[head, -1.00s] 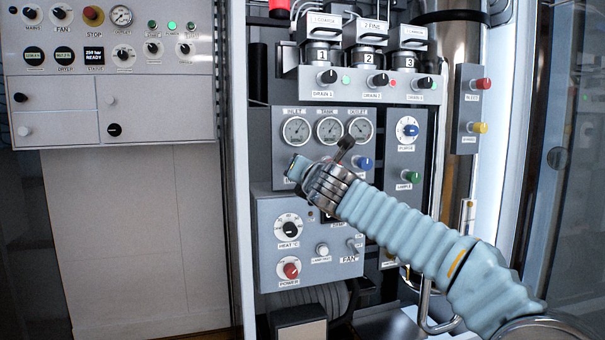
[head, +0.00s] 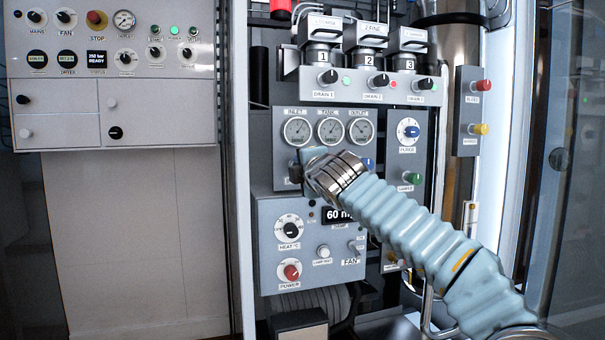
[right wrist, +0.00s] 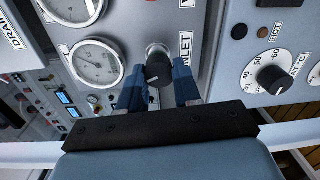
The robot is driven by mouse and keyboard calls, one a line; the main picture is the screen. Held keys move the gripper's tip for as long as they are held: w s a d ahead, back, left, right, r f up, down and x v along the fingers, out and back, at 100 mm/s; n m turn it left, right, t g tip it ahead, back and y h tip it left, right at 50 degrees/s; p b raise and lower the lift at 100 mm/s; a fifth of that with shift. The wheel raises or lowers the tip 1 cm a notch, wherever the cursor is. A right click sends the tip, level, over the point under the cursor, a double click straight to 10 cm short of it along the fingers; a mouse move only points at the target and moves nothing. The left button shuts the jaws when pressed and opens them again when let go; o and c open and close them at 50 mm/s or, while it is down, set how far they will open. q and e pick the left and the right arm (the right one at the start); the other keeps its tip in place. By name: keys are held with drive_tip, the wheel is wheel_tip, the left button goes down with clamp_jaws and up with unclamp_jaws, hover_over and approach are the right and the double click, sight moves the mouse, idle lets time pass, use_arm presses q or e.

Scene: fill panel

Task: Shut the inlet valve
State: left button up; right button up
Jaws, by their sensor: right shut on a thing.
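The inlet valve's black knob (right wrist: 159,71) sits on a short metal stem beside a label reading INLET in the right wrist view. My right gripper (right wrist: 158,88) has its blue fingers on either side of the knob and is shut on it. In the head view my right gripper (head: 300,170) is at the panel, just below the inlet gauge (head: 297,130). There the wrist and gripper hide most of the knob. My left gripper is not in view.
The tank gauge (head: 330,131) and outlet gauge (head: 361,131) are beside the inlet gauge. A blue knob (head: 368,163) is partly behind my wrist. Below are the heat dial (head: 290,229) and red power knob (head: 290,271). Drain knobs (head: 329,77) line the shelf above.

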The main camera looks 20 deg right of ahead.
drive_tip(key=shift+m+b, duration=0.5)
drive_tip(key=shift+m, duration=1.6)
drive_tip(key=o, duration=1)
drive_tip(key=shift+o, duration=0.2)
drive_tip(key=s+b, duration=0.2)
drive_tip(key=s, duration=1.1)
drive_tip(key=shift+s+d+r+b, duration=0.3)
drive_tip(key=shift+s+r+b, duration=0.05)
